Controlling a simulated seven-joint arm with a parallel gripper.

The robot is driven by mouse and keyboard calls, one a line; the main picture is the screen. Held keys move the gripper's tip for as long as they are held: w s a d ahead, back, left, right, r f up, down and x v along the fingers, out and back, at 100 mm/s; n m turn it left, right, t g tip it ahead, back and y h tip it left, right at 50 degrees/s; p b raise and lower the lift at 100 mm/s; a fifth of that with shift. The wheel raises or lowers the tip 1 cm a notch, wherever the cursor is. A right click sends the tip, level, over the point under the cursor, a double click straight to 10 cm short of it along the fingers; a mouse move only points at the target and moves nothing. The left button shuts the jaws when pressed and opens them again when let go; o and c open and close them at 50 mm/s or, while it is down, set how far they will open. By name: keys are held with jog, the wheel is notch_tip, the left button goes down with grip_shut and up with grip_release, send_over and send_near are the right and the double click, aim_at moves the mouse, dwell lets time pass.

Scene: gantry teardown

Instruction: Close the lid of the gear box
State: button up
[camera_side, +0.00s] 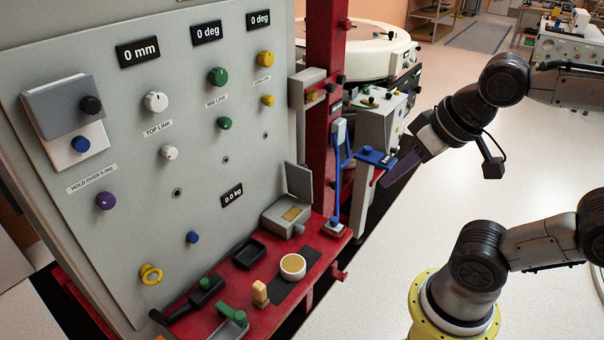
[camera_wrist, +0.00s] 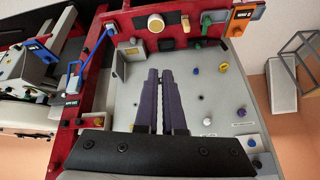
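The gear box (camera_side: 287,215) is a small grey box with a tan patch on its top, at the back of the red shelf beside the panel. Its grey lid (camera_side: 299,182) stands up, open. The gear box also shows in the wrist view (camera_wrist: 131,47), beyond my fingertips and a little left, with the lid (camera_wrist: 118,66) upright. My gripper (camera_side: 398,170) has purple fingers and is in the air to the right of the gear box, apart from it.
The red shelf (camera_side: 323,262) also carries a cream bowl (camera_side: 292,266), a black tray (camera_side: 248,253) and a blue-handled tool (camera_side: 338,185). A red post (camera_side: 325,100) rises behind the gear box. The grey panel (camera_side: 190,200) with knobs stands to the left.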

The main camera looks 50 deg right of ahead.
jog(key=w+r+m, duration=0.1)
jog(key=w+r, duration=0.1)
jog(key=w+d+r+m, duration=0.1)
jog(key=w+r, duration=0.1)
jog(key=w+d+r+m+h, duration=0.1)
jog(key=w+r+m, duration=0.1)
jog(key=shift+r+t, duration=0.2)
jog(key=shift+t, duration=0.1)
grip_shut()
jog(key=w+d+r+m+h, duration=0.1)
jog(key=w+d+r+m, duration=0.3)
jog(key=w, duration=0.4)
jog(key=m+g+h, duration=0.3)
jog(key=m+g, duration=0.2)
jog(key=m, duration=0.2)
send_over(302, 180)
jog(key=w+d, duration=0.1)
jog(key=w, duration=0.1)
notch_tip(302, 180, down, 20)
jog(key=d+f+g, duration=0.1)
jog(key=d+f, duration=0.2)
jog(key=f, duration=1.5)
jog(key=shift+s+d+g+y, duration=0.15)
jog(key=shift+s+g+y, duration=0.15)
jog(key=shift+s, duration=0.1)
